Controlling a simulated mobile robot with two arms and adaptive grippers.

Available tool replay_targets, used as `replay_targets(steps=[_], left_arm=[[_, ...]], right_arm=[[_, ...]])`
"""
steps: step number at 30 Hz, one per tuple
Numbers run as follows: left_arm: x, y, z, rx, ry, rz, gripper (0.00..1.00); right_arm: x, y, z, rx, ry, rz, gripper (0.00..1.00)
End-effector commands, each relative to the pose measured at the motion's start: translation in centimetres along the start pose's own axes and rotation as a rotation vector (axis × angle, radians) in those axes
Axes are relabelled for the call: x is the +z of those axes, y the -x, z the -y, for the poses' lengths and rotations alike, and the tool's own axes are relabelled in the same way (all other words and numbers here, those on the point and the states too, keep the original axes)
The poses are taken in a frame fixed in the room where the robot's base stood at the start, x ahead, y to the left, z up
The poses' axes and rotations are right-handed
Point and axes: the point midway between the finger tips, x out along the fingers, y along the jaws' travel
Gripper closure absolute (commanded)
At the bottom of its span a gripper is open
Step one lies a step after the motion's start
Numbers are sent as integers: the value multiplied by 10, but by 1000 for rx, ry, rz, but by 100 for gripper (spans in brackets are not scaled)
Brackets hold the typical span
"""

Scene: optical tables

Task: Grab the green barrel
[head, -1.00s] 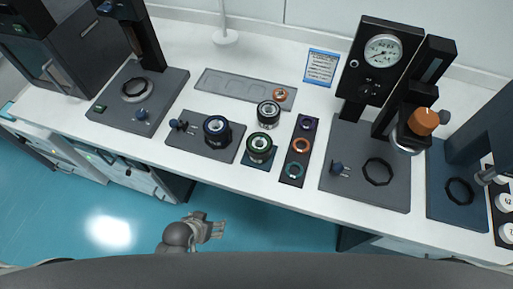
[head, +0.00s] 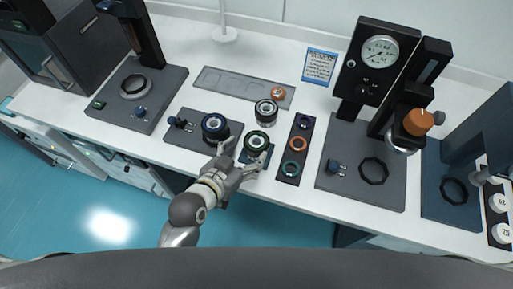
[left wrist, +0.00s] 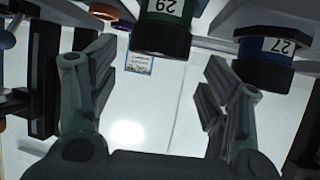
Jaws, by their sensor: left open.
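The green barrel (head: 257,141), a dark cylinder with a green ring, stands upright on a small blue pad near the front edge of the white table. My left gripper (head: 246,157) is open and empty just in front of it, its fingers spread and pointing to the barrel. In the left wrist view the green barrel (left wrist: 163,28), labelled 29, shows at the top, cut off by the frame, between and beyond the open fingers of the left gripper (left wrist: 155,88). No contact is visible. My right gripper is not in view.
A blue-ringed barrel (head: 214,127) stands close on the left; its label 27 shows in the wrist view (left wrist: 265,58). A silver-dark barrel (head: 265,110) stands behind. A dark strip with coloured rings (head: 296,146) lies on the right. A gauge press (head: 380,60) stands farther right.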

Motion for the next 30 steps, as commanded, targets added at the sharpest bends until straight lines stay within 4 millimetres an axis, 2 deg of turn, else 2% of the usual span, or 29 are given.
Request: replay_targets(steps=[9,17,24,30], left_arm=[[-4,-43,-1,0,1,-9,29],[-4,-58,-1,1,0,-7,29],[-9,-86,0,1,2,-7,29],[-7,-104,0,0,0,-6,29]], right_arm=[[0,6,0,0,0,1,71],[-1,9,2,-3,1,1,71],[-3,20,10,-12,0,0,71],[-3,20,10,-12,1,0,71]])
